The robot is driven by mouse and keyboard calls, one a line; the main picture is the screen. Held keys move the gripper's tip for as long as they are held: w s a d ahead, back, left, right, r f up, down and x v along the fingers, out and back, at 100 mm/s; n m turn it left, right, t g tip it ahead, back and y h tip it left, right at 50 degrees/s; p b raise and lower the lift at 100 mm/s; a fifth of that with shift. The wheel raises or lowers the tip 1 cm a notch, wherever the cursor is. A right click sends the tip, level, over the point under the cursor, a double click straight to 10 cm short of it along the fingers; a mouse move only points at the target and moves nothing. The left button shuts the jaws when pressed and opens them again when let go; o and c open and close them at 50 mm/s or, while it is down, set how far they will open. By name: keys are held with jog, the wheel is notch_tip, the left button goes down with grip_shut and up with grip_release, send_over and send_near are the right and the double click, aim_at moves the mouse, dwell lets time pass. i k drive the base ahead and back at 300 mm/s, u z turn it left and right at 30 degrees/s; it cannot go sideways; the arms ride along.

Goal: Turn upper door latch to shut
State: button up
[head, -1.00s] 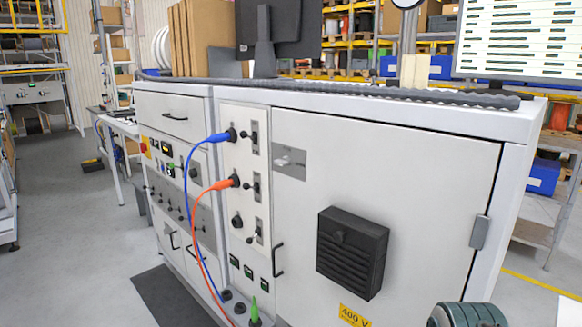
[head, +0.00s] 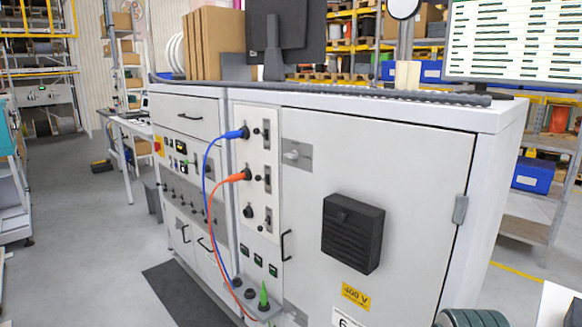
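The upper door latch (head: 291,155) is a small pale metal handle on a grey plate at the upper left corner of the white cabinet door (head: 400,160). The handle looks roughly level, though it is small in the picture. The door sits flush in its frame and looks closed. A second grey plate (head: 295,313) shows at the door's lower left, partly cut off by the bottom edge.
Blue (head: 236,134) and orange (head: 238,177) cables hang from sockets left of the door. A black door handle (head: 286,245) and a black vent box (head: 352,234) stick out of the front. Clear floor lies at left.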

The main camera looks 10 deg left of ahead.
aim_at(293, 155)
jog(key=k, duration=0.8)
jog(key=u, duration=0.65)
jog(key=i, duration=1.4)
jog(key=z, duration=0.45)
